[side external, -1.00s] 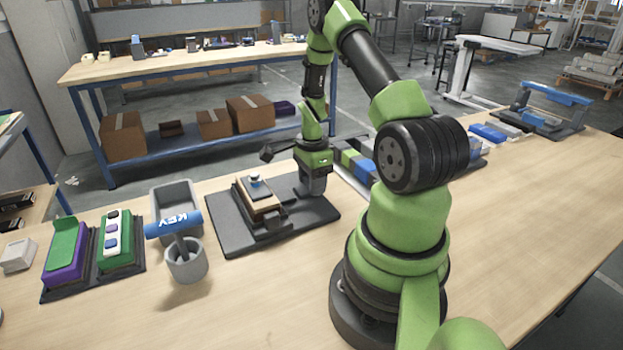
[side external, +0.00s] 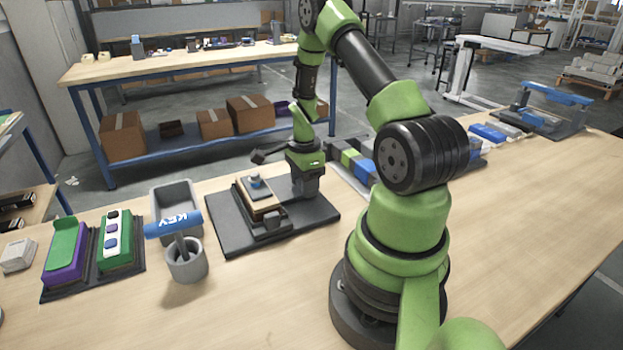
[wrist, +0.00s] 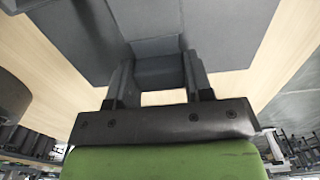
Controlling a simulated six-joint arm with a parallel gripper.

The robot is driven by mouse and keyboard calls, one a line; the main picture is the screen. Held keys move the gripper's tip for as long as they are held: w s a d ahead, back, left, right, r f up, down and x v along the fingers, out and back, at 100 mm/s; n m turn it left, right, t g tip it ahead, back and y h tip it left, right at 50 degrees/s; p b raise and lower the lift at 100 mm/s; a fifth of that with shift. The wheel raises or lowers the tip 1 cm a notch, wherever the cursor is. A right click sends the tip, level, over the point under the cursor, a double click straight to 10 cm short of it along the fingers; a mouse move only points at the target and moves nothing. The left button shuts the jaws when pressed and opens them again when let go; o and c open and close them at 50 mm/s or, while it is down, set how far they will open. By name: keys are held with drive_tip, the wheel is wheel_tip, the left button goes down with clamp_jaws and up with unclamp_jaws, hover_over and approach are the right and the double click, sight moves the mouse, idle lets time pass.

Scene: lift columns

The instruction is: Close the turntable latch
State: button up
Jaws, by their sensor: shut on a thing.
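The turntable fixture is a dark grey base plate (side external: 226,236) on the wooden table in the side view. My gripper (side external: 305,190) is low over the right part of the plate, right of the block. In the wrist view my gripper (wrist: 160,75) has a finger on each side of a dark grey block-like piece (wrist: 158,70) and is shut on it. I cannot tell whether this piece is the latch handle. My gripper's body hides it in the side view.
Left of the plate stand a grey bin (side external: 175,194), a grey cup (side external: 187,262) holding a blue KEY-marked handle (side external: 173,224), and purple and green boxes (side external: 65,250). Coloured blocks (side external: 357,166) lie close behind on the right. The table's front is clear.

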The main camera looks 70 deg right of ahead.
drive_tip(key=o, duration=0.6)
drive_tip(key=shift+o, duration=0.2)
drive_tip(key=shift+r, duration=0.1)
drive_tip(key=shift+r, duration=3.4)
